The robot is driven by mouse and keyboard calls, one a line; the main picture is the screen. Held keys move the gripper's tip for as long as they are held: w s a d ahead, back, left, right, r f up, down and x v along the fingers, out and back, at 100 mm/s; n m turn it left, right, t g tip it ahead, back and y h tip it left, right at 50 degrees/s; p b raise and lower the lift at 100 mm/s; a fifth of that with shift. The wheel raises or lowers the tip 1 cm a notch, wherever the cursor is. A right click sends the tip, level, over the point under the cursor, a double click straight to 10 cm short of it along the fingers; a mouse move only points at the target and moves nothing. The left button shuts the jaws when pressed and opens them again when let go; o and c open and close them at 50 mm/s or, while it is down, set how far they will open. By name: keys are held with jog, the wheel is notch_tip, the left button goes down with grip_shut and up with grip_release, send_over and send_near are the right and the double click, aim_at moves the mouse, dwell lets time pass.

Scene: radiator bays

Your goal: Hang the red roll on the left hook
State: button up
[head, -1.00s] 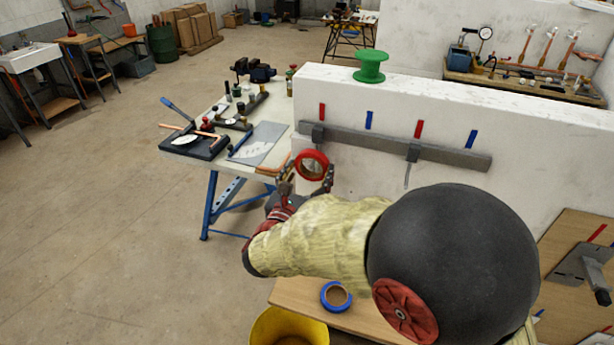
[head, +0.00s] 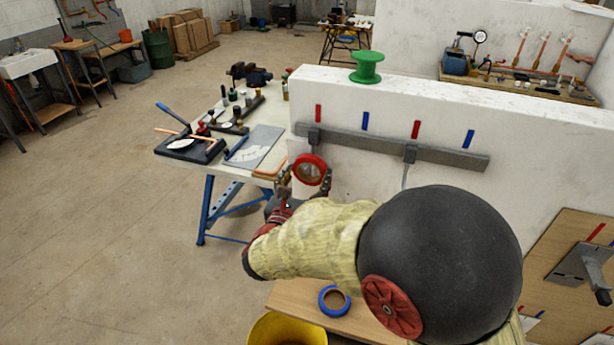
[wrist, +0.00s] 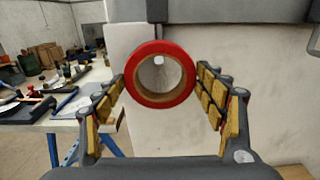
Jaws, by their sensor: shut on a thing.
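The red roll (head: 297,161), a ring with a brown core, is between the fingers of my gripper (head: 304,187), which is shut on it. In the wrist view the roll (wrist: 133,84) faces the camera, with a finger of my gripper (wrist: 160,92) on each side. The left hook (head: 314,136) is on the grey rail (head: 362,147), under a red mark. The roll is just below that hook in the head view. In the wrist view a pale round tip (wrist: 158,60) shows through the roll's hole; I cannot tell whether the roll is around it.
A second hook (head: 409,154) hangs farther right on the rail. A green spool (head: 366,68) stands on the white wall (head: 440,108). A blue roll (head: 324,305) lies on the wooden bench below, beside a yellow bucket (head: 268,325). A cluttered worktable (head: 272,133) stands left of the wall.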

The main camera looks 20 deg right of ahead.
jog(key=o, duration=1.1)
jog(key=shift+o, duration=0.7)
